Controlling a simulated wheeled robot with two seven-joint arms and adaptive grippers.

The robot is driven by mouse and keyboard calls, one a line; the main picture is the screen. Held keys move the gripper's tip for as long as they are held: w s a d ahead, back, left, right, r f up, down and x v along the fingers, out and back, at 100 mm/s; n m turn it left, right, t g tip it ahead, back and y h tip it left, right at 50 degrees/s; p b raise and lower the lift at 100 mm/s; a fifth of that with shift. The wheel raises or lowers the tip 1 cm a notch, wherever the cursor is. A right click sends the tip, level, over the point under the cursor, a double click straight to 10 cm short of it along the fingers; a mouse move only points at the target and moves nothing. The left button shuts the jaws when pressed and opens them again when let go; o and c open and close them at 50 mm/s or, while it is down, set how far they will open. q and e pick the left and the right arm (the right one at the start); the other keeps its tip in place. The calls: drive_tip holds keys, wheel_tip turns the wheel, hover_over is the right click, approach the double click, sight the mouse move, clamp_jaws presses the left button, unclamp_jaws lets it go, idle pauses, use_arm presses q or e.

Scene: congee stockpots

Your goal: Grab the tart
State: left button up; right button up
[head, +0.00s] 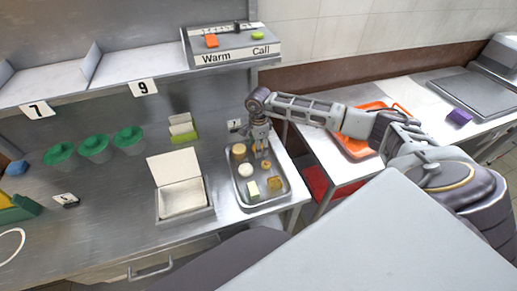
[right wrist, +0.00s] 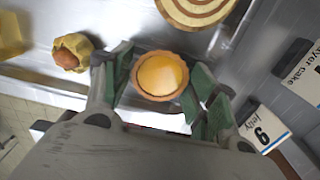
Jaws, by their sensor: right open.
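The tart (right wrist: 160,75) has a brown crust and a glossy yellow-orange filling. In the right wrist view it lies between the two green-padded fingers of my right gripper (right wrist: 157,88), which is open around it. In the head view my right gripper (head: 262,152) points down over the back part of a metal tray (head: 258,177) and mostly hides the tart. Whether the pads touch the crust I cannot tell. My left gripper is not in view.
Close by on the tray are a yellow-wrapped dumpling (right wrist: 72,52), a swirled round cake (right wrist: 196,8), a white bun (head: 245,170) and square pieces. An open white box (head: 180,195) stands left of the tray. An orange tray (head: 355,145) lies on the right counter.

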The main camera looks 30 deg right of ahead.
drive_tip(key=c, duration=0.6)
drive_tip(key=shift+r, duration=0.1)
drive_tip(key=shift+c, duration=0.2)
wheel_tip(320, 180, up, 8)
drive_tip(key=shift+r+b, duration=0.15)
drive_tip(key=shift+b, duration=0.35)
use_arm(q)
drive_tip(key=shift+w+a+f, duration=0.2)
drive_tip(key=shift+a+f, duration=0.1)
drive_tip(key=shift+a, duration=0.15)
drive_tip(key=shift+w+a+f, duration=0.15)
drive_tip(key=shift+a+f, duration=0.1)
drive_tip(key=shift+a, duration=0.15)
use_arm(e)
drive_tip(key=shift+r, duration=0.8)
